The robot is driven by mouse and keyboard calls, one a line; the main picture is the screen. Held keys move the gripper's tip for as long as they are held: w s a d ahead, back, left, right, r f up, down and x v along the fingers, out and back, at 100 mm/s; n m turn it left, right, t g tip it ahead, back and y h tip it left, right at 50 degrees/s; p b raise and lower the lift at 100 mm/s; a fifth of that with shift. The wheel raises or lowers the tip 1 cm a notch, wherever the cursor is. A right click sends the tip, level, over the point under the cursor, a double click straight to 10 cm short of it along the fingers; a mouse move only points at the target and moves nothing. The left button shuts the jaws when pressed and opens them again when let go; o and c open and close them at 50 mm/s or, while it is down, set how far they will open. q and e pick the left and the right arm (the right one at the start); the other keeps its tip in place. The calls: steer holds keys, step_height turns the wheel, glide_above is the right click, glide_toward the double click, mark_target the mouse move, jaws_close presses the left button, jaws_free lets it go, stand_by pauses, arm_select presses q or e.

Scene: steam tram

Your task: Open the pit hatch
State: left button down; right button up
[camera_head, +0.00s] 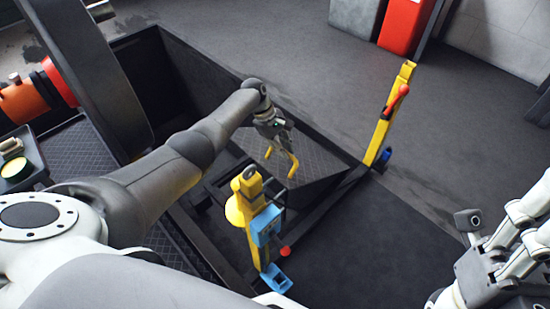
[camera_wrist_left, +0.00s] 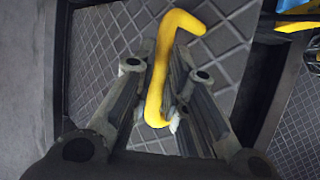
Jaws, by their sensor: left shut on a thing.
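The pit hatch is a grey chequered plate (camera_head: 318,160) set in a dark frame in the floor; it appears tilted, with dark pit space beside it. It fills much of the left wrist view (camera_wrist_left: 225,55). A bent yellow handle (camera_head: 293,166) stands on the plate. My left gripper (camera_head: 279,138) reaches down over the plate and is shut on this handle (camera_wrist_left: 160,85), which passes between its fingers. The handle's far end sticks out past the fingertips. My right gripper (camera_head: 492,240) is at the lower right, away from the hatch; its finger opening is unclear.
A yellow post with a red lever (camera_head: 382,125) stands at the frame's right corner. A nearer yellow post (camera_head: 250,205) with a blue box (camera_head: 266,225) stands close below my left arm. A red cabinet (camera_head: 404,25) is at the back. Dark floor (camera_head: 450,120) to the right is clear.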

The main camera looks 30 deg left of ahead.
arm_select(q)
steer(key=shift+w+d+r, duration=0.35)
steer(key=shift+w+r, duration=0.1)
steer(key=shift+w, duration=0.2)
